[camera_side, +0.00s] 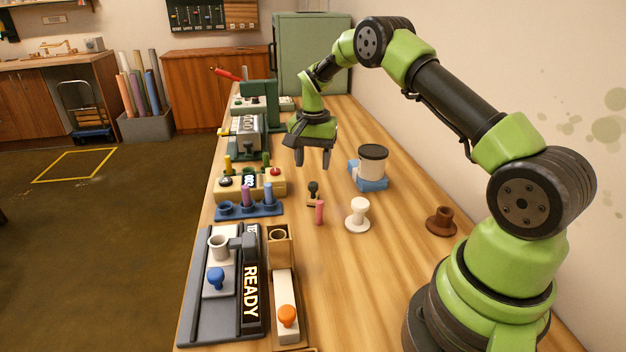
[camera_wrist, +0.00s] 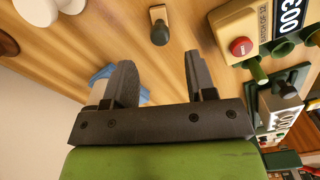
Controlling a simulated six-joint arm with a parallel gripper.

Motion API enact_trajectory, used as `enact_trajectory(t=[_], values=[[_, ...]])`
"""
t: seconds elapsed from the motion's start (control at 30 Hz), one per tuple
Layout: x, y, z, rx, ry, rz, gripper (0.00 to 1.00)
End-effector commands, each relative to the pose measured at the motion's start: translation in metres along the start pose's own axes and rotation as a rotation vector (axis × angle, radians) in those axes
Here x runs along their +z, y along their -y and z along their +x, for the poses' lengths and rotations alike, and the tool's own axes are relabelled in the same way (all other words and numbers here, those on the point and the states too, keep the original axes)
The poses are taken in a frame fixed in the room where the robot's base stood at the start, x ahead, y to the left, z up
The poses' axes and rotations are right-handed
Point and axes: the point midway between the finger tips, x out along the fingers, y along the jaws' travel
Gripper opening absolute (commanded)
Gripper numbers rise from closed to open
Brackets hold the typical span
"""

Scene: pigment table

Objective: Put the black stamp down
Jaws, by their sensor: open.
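The black stamp (camera_side: 313,188) stands upright on the wooden table, a dark knob on a small tan base. In the wrist view the black stamp (camera_wrist: 159,26) is at the top middle, ahead of the gap between the fingers and apart from them. My gripper (camera_side: 312,163) is open and empty, raised above the table on the far side of the stamp. In the wrist view both fingers of my gripper (camera_wrist: 160,70) are spread with nothing between them.
A jar (camera_side: 373,164) in a blue holder is to the right. A counter box with buttons (camera_side: 250,184) and a blue rack (camera_side: 249,210) are left. A brown stamp-like piece (camera_side: 441,221) stands near my base.

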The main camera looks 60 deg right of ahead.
Motion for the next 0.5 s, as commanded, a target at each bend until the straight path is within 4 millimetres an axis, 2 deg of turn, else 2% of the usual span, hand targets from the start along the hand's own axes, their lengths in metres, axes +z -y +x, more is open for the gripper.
enact_trajectory(t=[0.03,0.27,0.37,0.5], values=[[-0.001,0.001,-0.009,-0.002,-0.003,0.000,0.51],[0.003,0.002,-0.035,-0.009,-0.005,-0.012,0.51],[0.015,0.005,-0.061,-0.040,-0.023,-0.055,0.51],[0.051,0.006,-0.119,-0.119,-0.067,-0.170,0.51]])
